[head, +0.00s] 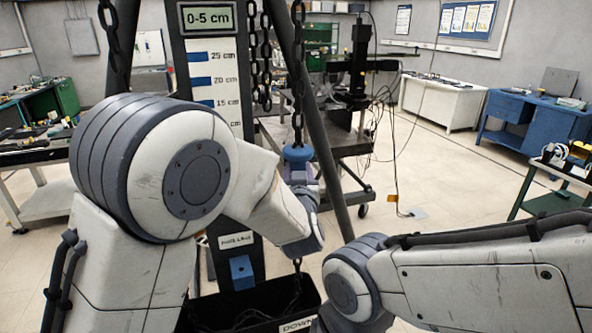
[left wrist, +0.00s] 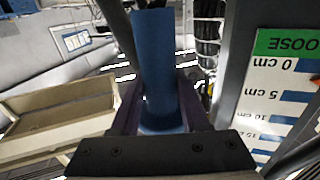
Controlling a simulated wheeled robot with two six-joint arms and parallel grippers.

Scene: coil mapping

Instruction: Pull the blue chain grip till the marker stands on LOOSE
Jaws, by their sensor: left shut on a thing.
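The blue chain grip (head: 297,153) hangs on a dark chain right of the scale board (head: 226,95). My left gripper (head: 302,176) is shut on it from below its top. In the left wrist view the grip (left wrist: 155,60) is a blue cylinder between the two fingers of the left gripper (left wrist: 160,95). The left wrist view shows a green LOOSE label (left wrist: 287,41) above 0 cm. I cannot make out the marker. My right gripper is out of view.
A dark bin (head: 272,300) stands below the chain, with chain inside. A slanted grey post (head: 325,150) runs close right of the grip. A blue block (head: 241,272) sits low on the board. Behind are benches, a blue desk (head: 540,118) and open floor.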

